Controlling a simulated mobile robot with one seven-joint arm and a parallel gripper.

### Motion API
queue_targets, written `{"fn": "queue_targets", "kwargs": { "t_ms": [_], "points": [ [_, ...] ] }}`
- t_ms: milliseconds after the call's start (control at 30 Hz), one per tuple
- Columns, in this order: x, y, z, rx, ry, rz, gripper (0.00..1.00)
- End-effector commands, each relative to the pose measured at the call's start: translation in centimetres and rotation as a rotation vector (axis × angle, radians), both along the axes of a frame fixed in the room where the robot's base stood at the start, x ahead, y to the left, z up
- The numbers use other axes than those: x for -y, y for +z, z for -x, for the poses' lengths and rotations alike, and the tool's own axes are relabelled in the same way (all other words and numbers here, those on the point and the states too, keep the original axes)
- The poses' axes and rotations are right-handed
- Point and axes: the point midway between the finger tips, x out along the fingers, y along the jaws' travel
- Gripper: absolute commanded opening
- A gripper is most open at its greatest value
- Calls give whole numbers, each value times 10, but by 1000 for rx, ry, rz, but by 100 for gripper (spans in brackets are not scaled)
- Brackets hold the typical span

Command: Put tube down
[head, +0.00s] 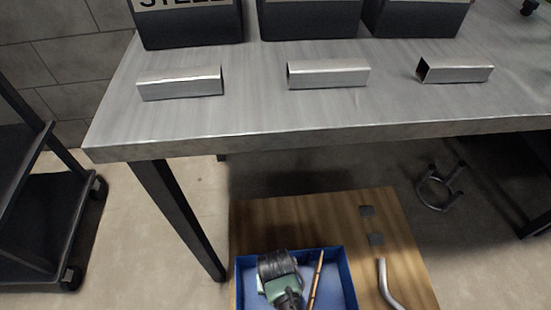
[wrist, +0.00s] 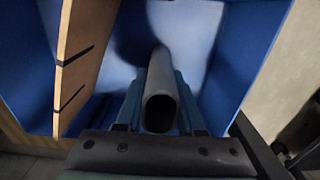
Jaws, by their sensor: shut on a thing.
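In the wrist view my gripper (wrist: 160,84) is shut on a round grey tube (wrist: 161,108). The tube lies lengthwise between the two blue-grey fingers. Its dark open end faces the wrist camera, and its other end points away from me. Beyond it is a blue-walled space (wrist: 240,65) with a pale patch at its far side; I cannot tell whether the tube touches anything there. A wooden panel (wrist: 85,50) with dark slots stands to the left.
In the head view, square metal tubes (head: 180,84) lie apart on the metal table (head: 250,120), before dark bins (head: 190,25). A dark cart (head: 40,225) stands left.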

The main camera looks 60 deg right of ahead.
Motion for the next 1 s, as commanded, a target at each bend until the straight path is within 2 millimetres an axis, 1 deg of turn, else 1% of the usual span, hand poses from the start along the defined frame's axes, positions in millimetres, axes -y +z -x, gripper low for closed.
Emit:
{"fn": "queue_targets", "kwargs": {
  "t_ms": [33, 233, 367, 400, 533, 867, 967, 1000],
  "points": [
    [0, -2, -1, 1, 0, 1, 0],
    [0, 0, -1, 1, 0, 2, 0],
    [0, -4, -1, 1, 1, 2, 0],
    [0, -3, -1, 1, 0, 2, 44],
    [0, -3, 0, 1, 0, 1, 67],
    [0, -1, 0, 1, 0, 1, 67],
    [0, 12, -1, 3, 0, 2, 67],
    [0, 19, -1, 3, 1, 2, 67]
  ]
}}
